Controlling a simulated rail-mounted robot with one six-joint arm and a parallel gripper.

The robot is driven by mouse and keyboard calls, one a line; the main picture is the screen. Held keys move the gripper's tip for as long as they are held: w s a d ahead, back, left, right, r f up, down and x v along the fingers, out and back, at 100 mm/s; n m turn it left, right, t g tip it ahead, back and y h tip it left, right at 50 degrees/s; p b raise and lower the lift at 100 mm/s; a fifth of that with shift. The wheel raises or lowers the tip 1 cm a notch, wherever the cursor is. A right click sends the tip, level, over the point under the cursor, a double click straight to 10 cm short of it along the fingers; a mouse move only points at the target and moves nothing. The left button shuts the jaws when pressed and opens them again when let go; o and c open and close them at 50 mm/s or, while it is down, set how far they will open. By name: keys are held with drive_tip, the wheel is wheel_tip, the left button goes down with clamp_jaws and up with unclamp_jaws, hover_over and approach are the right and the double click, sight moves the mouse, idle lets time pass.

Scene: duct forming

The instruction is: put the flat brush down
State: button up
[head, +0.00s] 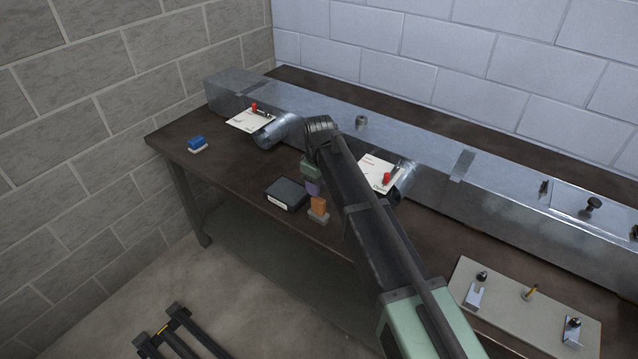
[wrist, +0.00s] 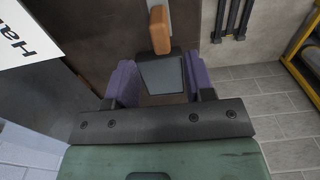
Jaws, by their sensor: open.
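An orange-topped piece with a grey base (head: 318,206) stands on the dark bench and looks like the flat brush, though I cannot be sure. Its orange part also shows in the wrist view (wrist: 159,30), just beyond my fingers. My gripper (head: 313,188) has purple fingers and is over the bench, close by the orange piece in the head view. In the wrist view, my gripper (wrist: 161,82) is open, with its fingers apart. A dark grey block shape (wrist: 160,75) appears between them. I cannot tell whether they touch it.
A black box with a white label (head: 286,193) lies beside the orange piece. A blue-topped piece (head: 196,143) is at the bench's far left. A long metal duct (head: 430,170) runs along the back, with white cards (head: 250,121) by it. A pale plate (head: 510,306) lies at right.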

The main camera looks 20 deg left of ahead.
wheel_tip(320, 180, up, 4)
drive_tip(key=shift+f+p, duration=0.15)
drive_tip(key=shift+p, duration=0.75)
drive_tip(key=s+d+m, duration=0.4)
drive_tip(key=s+d, duration=0.2)
drive_tip(key=d, duration=0.7)
drive_tip(key=s+d+m, duration=0.5)
drive_tip(key=s+d, duration=0.1)
drive_tip(key=d, duration=0.7)
drive_tip(key=s+d+m, duration=0.5)
drive_tip(key=s+d, duration=0.1)
drive_tip(key=d, duration=0.7)
